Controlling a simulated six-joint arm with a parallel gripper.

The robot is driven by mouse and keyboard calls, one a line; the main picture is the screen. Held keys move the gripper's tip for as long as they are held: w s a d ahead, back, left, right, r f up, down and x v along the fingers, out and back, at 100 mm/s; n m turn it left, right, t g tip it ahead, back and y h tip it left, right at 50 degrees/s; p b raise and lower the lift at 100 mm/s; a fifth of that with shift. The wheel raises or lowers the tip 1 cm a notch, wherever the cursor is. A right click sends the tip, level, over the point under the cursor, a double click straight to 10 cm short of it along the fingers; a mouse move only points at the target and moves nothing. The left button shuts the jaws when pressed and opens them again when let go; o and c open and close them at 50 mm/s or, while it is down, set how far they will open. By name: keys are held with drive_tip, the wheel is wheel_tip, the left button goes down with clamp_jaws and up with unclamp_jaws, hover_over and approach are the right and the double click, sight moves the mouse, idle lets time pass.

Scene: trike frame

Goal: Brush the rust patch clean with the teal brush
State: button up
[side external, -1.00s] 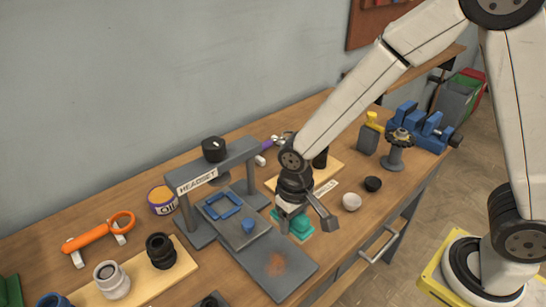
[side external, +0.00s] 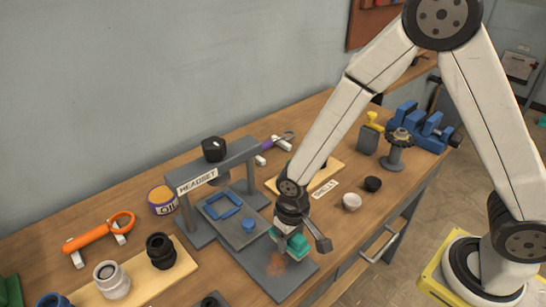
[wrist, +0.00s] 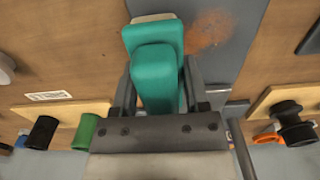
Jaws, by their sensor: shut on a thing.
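The teal brush (side external: 297,246) is held in my gripper (side external: 289,234), which is shut on it. In the wrist view the teal brush (wrist: 155,80) sits between the two fingers of my gripper (wrist: 158,95), with a pale edge at its far end. The orange-brown rust patch (side external: 276,264) is on a flat grey plate (side external: 290,290) in front of the headset stand. The rust patch also shows in the wrist view (wrist: 210,32), just right of the brush. The brush is over the plate beside the patch; I cannot tell whether it touches the plate.
The grey headset stand (side external: 225,166) rises behind the plate. A blue frame (side external: 222,206) and a small blue knob (side external: 249,225) are on the tray under it. A white cup (side external: 351,202) and a black cup (side external: 373,184) stand to the right.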

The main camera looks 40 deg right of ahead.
sight(266, 274)
drive_tip(key=shift+f, duration=0.5)
drive_tip(key=shift+a+f, duration=0.5)
drive_tip(key=shift+f, duration=0.15)
drive_tip(key=shift+c, duration=0.5)
drive_tip(key=shift+a+f, duration=0.1)
drive_tip(key=shift+a, duration=3.3)
clamp_jaws()
drive_tip(key=shift+d, duration=3.8)
drive_tip(key=shift+s+d, duration=0.15)
drive_tip(key=shift+s, duration=0.1)
drive_tip(key=shift+s+a, duration=0.1)
drive_tip(key=shift+a, duration=3.9)
drive_tip(key=shift+d, duration=4)
drive_tip(key=shift+r, duration=4.2)
